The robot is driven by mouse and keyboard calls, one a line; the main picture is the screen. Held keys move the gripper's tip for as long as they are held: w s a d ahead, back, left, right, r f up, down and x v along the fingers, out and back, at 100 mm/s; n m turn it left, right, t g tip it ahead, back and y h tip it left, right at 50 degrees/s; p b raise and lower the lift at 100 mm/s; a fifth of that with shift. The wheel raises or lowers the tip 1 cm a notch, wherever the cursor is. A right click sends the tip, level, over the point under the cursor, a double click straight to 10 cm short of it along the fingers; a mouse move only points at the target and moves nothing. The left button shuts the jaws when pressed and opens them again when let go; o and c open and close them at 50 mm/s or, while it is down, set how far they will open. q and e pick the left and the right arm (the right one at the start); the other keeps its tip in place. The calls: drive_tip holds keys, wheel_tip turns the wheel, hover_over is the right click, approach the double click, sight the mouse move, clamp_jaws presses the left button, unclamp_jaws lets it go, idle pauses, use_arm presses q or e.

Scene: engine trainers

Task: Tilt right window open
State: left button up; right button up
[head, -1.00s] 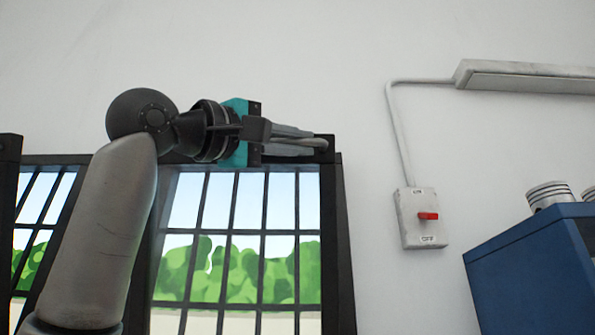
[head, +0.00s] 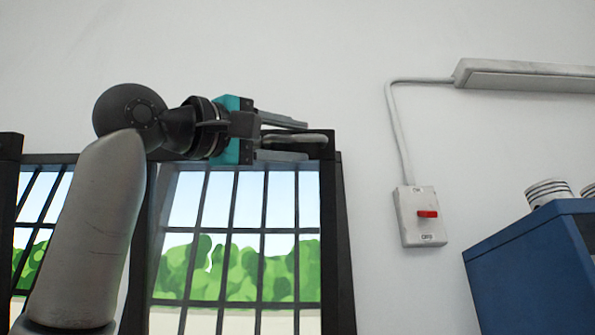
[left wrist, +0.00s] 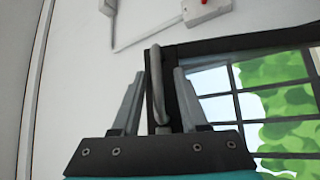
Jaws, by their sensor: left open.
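The right window (head: 233,265) has a dark frame with black bars over a view of green bushes; it also shows in the left wrist view (left wrist: 285,98). In the left wrist view the handle (left wrist: 157,85) lies between the two spread fingers, with gaps on both sides. How far the window leans is hard to tell. My right gripper is not in view.
A second barred window (head: 40,215) stands at the left, partly behind my left arm. To the right, a switch box (head: 420,217) with a red lever and a lamp (head: 525,77) are on the wall. A blue cabinet (head: 535,265) with pistons on top stands at the lower right.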

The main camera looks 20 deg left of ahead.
use_arm(q)
drive_tip(key=b+v, duration=0.4)
drive_tip(key=v, duration=1)
drive_tip(key=shift+s, duration=0.25)
drive_tip(key=shift+r, duration=0.1)
drive_tip(key=shift+c, duration=0.3)
